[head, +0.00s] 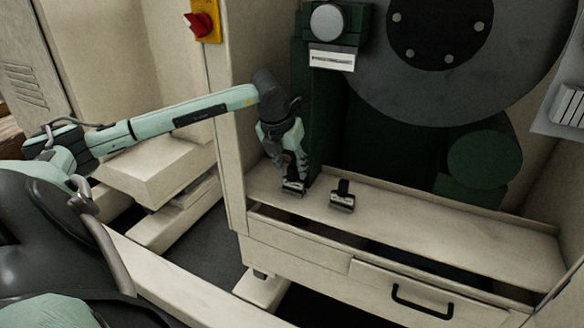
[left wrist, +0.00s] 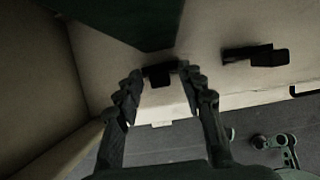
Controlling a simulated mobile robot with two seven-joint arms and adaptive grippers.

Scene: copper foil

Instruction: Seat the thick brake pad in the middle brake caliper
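Two dark brake pads lie on the pale ledge of the machine (head: 450,222). One pad (head: 293,188) is at the ledge's left end, the other pad (head: 342,197) a little to its right; I cannot tell which is thicker. My left gripper (head: 292,176) points down at the left pad. In the left wrist view its fingers (left wrist: 162,76) are spread, with the left pad (left wrist: 160,78) at their tips; contact is unclear. The other pad (left wrist: 256,56) is to the right. A dark green block with a round grey face (head: 327,22) may be a caliper; no middle caliper is identifiable.
A large grey disc (head: 440,95) stands behind the ledge. A dark green column (head: 325,120) rises close beside my left gripper. A drawer with a black handle (head: 422,302) is below. The ledge's right part is clear. A red switch (head: 200,24) is on the left post.

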